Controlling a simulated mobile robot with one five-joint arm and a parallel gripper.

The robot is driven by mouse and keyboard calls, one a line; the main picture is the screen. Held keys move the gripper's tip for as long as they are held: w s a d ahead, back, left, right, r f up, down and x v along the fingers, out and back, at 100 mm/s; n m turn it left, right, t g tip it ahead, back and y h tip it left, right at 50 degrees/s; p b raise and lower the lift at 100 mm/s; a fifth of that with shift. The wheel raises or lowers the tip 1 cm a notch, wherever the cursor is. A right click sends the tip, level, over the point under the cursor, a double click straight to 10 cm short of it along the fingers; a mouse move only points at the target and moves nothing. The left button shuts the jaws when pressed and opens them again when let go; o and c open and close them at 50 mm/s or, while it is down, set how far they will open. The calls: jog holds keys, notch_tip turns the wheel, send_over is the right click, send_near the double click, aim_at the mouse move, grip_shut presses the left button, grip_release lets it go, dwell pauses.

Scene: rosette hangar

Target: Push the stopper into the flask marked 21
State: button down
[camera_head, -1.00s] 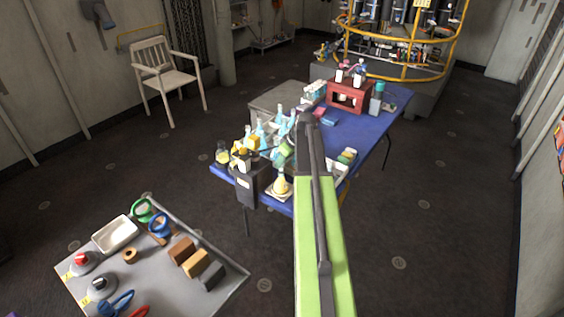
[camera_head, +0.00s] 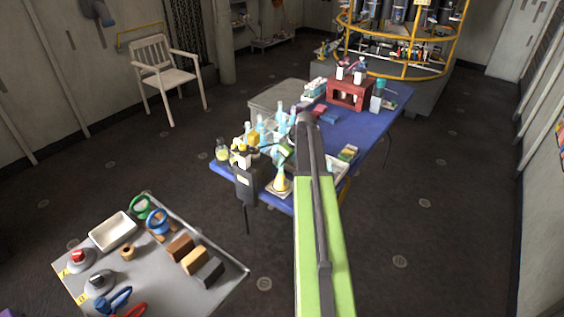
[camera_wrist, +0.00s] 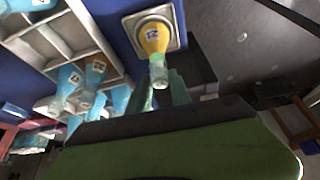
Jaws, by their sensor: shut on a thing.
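The flask marked 21 (camera_wrist: 155,38) has a yellow body and a clear neck. It stands on a square pale holder (camera_wrist: 129,27) in the wrist view, its neck towards me. It also shows in the head view as a yellow flask (camera_head: 281,183) near the table's front edge. My arm partly hides the table in the head view.
Several blue flasks (camera_wrist: 92,76) stand in and by a compartmented tray (camera_wrist: 82,36) beside flask 21. A dark box (camera_head: 251,183) is at the table edge close by. The blue table (camera_head: 350,132) bears a red stand (camera_head: 347,94). A grey tool table (camera_head: 150,272) is at front left.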

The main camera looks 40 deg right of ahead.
jog(key=shift+f+b, duration=0.5)
jog(key=shift+b, duration=0.05)
jog(key=c, duration=1.1)
grip_release()
jog(key=o, duration=0.5)
